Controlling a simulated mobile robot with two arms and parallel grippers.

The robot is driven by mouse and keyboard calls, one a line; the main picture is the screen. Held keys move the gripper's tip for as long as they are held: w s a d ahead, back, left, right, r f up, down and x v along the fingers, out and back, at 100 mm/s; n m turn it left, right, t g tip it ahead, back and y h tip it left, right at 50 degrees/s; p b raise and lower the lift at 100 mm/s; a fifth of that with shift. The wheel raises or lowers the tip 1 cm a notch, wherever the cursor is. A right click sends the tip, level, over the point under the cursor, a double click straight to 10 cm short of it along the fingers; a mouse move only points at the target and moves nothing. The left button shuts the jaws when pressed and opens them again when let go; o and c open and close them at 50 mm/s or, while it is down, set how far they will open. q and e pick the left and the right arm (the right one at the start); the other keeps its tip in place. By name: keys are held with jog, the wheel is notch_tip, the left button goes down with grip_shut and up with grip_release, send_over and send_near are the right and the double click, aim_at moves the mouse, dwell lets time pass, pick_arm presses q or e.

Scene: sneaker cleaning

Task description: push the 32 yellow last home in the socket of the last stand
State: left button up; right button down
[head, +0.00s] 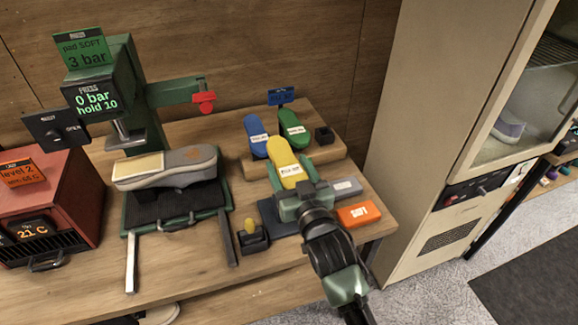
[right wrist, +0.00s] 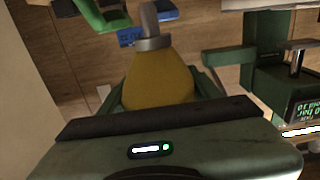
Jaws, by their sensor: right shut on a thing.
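The yellow last (head: 284,164), with a white label, stands tilted near the front of the wooden riser. My right gripper (head: 296,181) is shut on its lower part. In the right wrist view the yellow last (right wrist: 158,82) fills the space between the green fingers, and a grey metal collar (right wrist: 151,42) shows at its far end. A blue last (head: 256,134) and a green last (head: 293,130) stand behind it on the riser (head: 327,156). I cannot tell which part is the stand's socket. My left gripper is not in view.
A grey sneaker (head: 170,167) lies on the green-framed press at left. A small black holder with a yellow knob (head: 252,238), a dark blue pad (head: 272,216), a grey block (head: 346,188) and an orange block (head: 358,214) lie around my right gripper. A beige cabinet (head: 440,130) stands at right.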

jog(key=shift+r, duration=0.15)
dwell(0.6)
jog(key=shift+f+b, duration=1.35)
jog(key=shift+f, duration=1.05)
jog(key=shift+c, duration=1.3)
grip_release()
jog(key=shift+f, duration=0.15)
jog(key=b+v, duration=0.1)
jog(key=v, duration=0.6)
jog(key=shift+s, duration=0.35)
jog(key=shift+d, duration=0.1)
